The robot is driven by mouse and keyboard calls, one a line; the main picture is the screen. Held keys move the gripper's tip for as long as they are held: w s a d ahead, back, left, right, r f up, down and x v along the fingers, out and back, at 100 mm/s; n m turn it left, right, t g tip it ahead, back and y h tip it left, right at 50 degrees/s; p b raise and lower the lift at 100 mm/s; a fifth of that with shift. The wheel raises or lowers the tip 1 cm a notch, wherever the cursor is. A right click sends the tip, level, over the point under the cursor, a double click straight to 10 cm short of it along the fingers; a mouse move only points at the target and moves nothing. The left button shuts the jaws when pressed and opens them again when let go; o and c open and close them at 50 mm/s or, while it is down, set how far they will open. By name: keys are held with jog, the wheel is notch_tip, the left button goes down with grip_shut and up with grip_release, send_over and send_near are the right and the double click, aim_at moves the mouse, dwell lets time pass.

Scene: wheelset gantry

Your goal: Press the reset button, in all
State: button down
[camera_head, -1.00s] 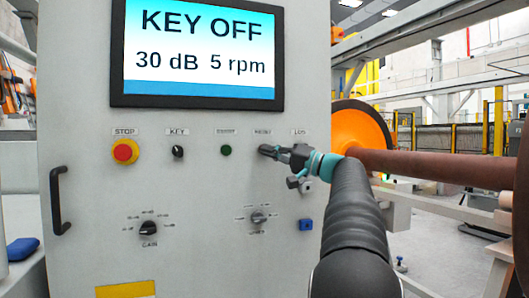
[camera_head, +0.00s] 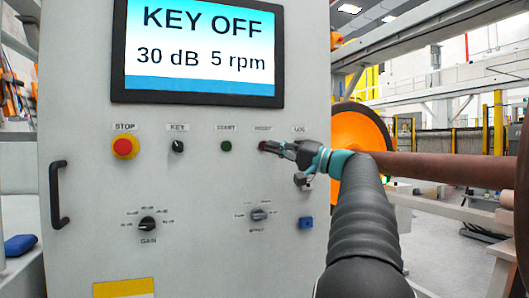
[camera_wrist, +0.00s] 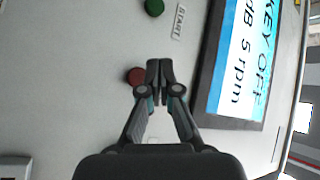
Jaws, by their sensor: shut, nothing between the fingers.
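The reset button (camera_head: 263,146) is a small dark red button under the RESET label on the grey panel. It also shows in the wrist view (camera_wrist: 136,75), just left of my fingertips and partly beside them. My gripper (camera_head: 277,148) is shut and empty, with its tips close to the button's right side in the head view. In the wrist view my gripper (camera_wrist: 159,68) points up the picture. A gap between tips and panel cannot be judged.
The screen (camera_head: 197,48) reads KEY OFF, 30 dB, 5 rpm. The red stop button (camera_head: 124,147), key switch (camera_head: 178,146) and green start button (camera_head: 226,146) sit in the same row. Dials GAIN (camera_head: 148,223) and another (camera_head: 259,214) are below. A blue socket (camera_head: 306,223) is lower right.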

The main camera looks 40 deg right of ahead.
jog(key=shift+s+a+b, duration=0.2)
jog(key=shift+s+b, duration=0.05)
jog(key=shift+s, duration=0.3)
jog(key=shift+s+a+b, duration=0.15)
jog(key=shift+s+b, duration=0.1)
jog(key=shift+s, duration=0.25)
